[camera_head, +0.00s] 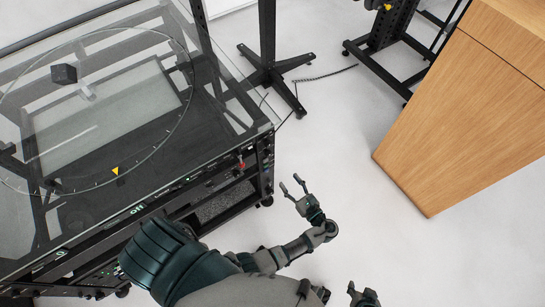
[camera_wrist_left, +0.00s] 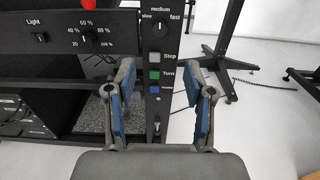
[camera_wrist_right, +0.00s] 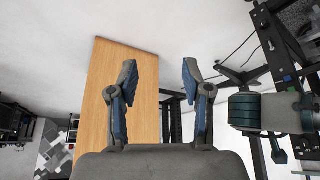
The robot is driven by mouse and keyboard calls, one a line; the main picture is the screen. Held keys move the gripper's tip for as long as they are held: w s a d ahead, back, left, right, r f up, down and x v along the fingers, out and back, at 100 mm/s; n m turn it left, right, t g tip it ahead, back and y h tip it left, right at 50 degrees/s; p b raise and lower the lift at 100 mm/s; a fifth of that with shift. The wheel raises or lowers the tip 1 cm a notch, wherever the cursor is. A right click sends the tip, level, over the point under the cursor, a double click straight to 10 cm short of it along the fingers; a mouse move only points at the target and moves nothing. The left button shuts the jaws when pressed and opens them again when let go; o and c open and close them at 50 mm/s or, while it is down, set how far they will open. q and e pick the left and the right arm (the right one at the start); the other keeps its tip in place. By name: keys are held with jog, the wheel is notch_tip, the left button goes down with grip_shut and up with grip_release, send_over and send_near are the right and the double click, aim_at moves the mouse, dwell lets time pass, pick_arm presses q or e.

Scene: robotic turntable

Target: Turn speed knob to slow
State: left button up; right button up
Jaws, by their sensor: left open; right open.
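The speed knob (camera_wrist_left: 159,29) is a small dark knob on the upright black panel in the left wrist view, with "slow" at its left, "medium" above and "fast" at its right. My right gripper (camera_wrist_right: 158,72) is open and empty, facing the floor and wooden cabinet.
Stop (camera_wrist_left: 155,57), green Turn (camera_wrist_left: 154,75) and blue (camera_wrist_left: 154,90) buttons sit below the knob. A Light switch (camera_wrist_left: 40,38) and percentage dial (camera_wrist_left: 90,37) are left. The glass-topped turntable (camera_head: 120,205) fills the head view's left.

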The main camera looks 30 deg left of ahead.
aim_at(268, 153)
pick_arm(q)
jog(key=x, duration=1.2)
jog(key=shift+w+a+b, duration=0.25)
jog(key=shift+a+b, duration=0.1)
pick_arm(e)
jog(key=shift+w+a+r+t, duration=0.2)
jog(key=shift+w+t, duration=0.15)
jog(key=shift+w, duration=0.35)
jog(key=shift+w+a+r+t, duration=0.1)
jog(key=shift+w+a+t, duration=0.2)
jog(key=shift+w, duration=0.35)
pick_arm(q)
grip_shut()
pick_arm(e)
jog(key=shift+d+f, duration=0.1)
